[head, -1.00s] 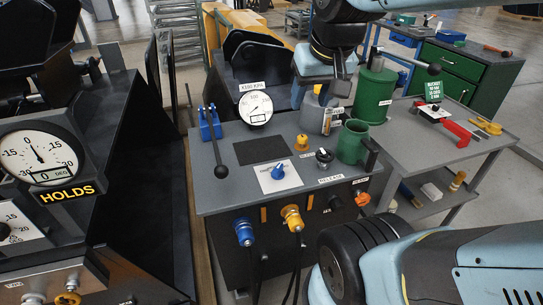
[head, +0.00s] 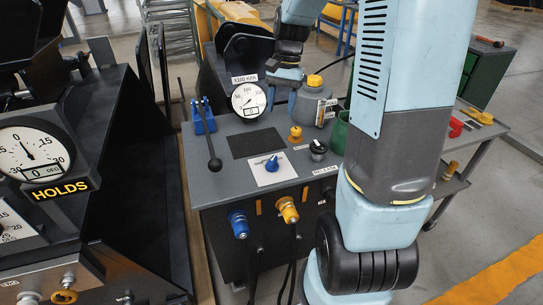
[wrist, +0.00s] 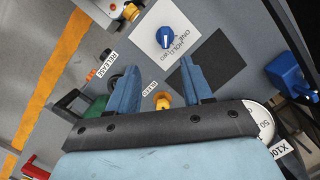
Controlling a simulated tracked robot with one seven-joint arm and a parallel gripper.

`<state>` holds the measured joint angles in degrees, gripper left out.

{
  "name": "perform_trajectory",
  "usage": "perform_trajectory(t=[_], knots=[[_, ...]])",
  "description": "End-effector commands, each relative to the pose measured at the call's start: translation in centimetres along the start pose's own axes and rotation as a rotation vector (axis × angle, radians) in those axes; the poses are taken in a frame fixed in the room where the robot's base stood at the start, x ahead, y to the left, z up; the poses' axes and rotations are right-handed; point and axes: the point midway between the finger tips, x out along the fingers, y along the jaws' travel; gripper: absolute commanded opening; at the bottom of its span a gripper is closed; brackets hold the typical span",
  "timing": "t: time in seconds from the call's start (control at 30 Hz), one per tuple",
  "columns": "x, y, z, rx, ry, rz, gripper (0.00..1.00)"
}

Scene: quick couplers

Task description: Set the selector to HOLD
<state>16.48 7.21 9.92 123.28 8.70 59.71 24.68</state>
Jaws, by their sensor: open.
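The selector is a blue knob (head: 272,163) on a white label plate (head: 264,177) on the grey console top. In the wrist view, the knob (wrist: 166,37) shows a white pointer line, and the plate reads ONE, HOLD and TWO. I cannot tell for sure which word the pointer lines up with. My gripper (wrist: 158,64) is open and empty, its two blue fingers apart. The knob lies beyond the fingertips, apart from them. In the head view, my gripper (head: 284,90) hangs over the back of the console, behind the knob, partly hidden by its own links.
A yellow BLEED knob (wrist: 163,100) shows between the fingers. A black lever (head: 212,150) stands left of the plate and a black RELEASE knob (head: 318,148) right of it. A round gauge (head: 248,100) is at the back. Blue (head: 239,225) and yellow couplers (head: 287,211) sit on the front.

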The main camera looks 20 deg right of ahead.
Motion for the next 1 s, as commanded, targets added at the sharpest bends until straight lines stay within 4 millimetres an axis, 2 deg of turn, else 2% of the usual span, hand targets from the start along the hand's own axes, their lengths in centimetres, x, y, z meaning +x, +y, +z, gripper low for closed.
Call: perform_trajectory(t=[0.03, 0.2, 0.4, 0.57, 0.67, 1.0], knots=[[1.1, -0.1, -1.0, 0.029, -0.034, 0.002, 0.5], [3.6, -0.5, -3.3, 0.106, -0.114, 0.001, 0.5], [5.1, -0.7, -4.5, 0.151, -0.16, 0.001, 0.5], [6.0, -0.8, -4.5, 0.158, -0.167, 0.002, 0.5], [7.2, -0.7, -4.3, 0.158, -0.169, 0.003, 0.5], [13.0, -0.8, -3.3, 0.157, -0.169, 0.003, 0.5]])
